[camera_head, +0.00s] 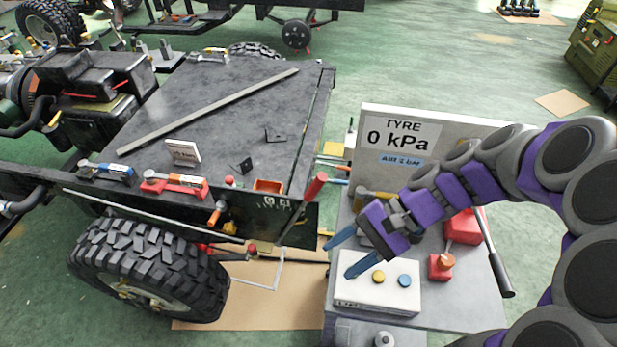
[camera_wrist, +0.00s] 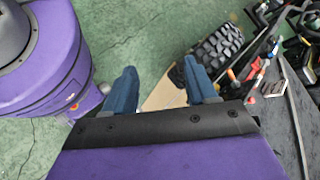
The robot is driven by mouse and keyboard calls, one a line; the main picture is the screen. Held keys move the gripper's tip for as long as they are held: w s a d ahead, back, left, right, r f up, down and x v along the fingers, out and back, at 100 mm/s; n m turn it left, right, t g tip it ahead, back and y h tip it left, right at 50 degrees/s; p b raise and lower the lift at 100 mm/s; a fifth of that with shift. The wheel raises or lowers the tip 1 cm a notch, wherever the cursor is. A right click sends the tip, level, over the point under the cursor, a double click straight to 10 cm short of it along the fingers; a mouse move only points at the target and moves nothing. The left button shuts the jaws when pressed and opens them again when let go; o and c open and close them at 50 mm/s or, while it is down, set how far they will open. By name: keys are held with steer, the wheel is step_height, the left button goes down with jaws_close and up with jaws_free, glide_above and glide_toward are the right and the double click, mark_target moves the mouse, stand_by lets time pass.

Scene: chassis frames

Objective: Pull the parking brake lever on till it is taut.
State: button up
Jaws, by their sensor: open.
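A lever with a red grip (camera_head: 315,186) and a thin dark rod leans up and outward at the near right corner of the chassis. It looks like the parking brake lever, though no label on it is readable. My gripper (camera_head: 337,262) is open and empty, its blue fingers spread and pointing left, above the side bench. The fingers are to the right of and nearer than the red grip, apart from it. In the wrist view my open gripper (camera_wrist: 159,68) has nothing between its fingers. Small red parts show beyond it there, but I cannot tell which is the lever.
The chassis deck (camera_head: 215,105) carries a long bar and small brackets. A large tyre (camera_head: 150,265) is at the near left. The bench holds a white box with two buttons (camera_head: 375,290), a tyre pressure sign (camera_head: 395,140) and a black-gripped handle (camera_head: 506,287). Green floor is open beyond.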

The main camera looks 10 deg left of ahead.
steer(key=w+f+m+t+y+p, duration=0.2)
steer(key=w+f+m+y, duration=0.15)
steer(key=w+m, duration=0.4)
steer(key=w+f+m+t+y+p, duration=0.25)
steer(key=w+m+y, duration=0.2)
steer(key=w, duration=0.55)
steer(key=w+d+f+m+t+y+p, duration=0.1)
steer(key=w+d+f+m+t+p, duration=0.1)
steer(key=w+d+f+m+t, duration=0.3)
steer(key=shift+n+g, duration=0.5)
steer(key=shift+g, duration=0.05)
steer(key=a+b, duration=0.1)
steer(key=a, duration=0.5)
steer(key=w+a+f, duration=0.1)
steer(key=a, duration=0.5)
steer(key=a+b, duration=0.1)
steer(key=a, duration=0.5)
steer(key=shift+w+f+b, duration=0.15)
steer(key=shift+w+b, duration=0.05)
steer(key=shift+b, duration=0.15)
steer(key=shift+c, duration=0.2)
jaws_close()
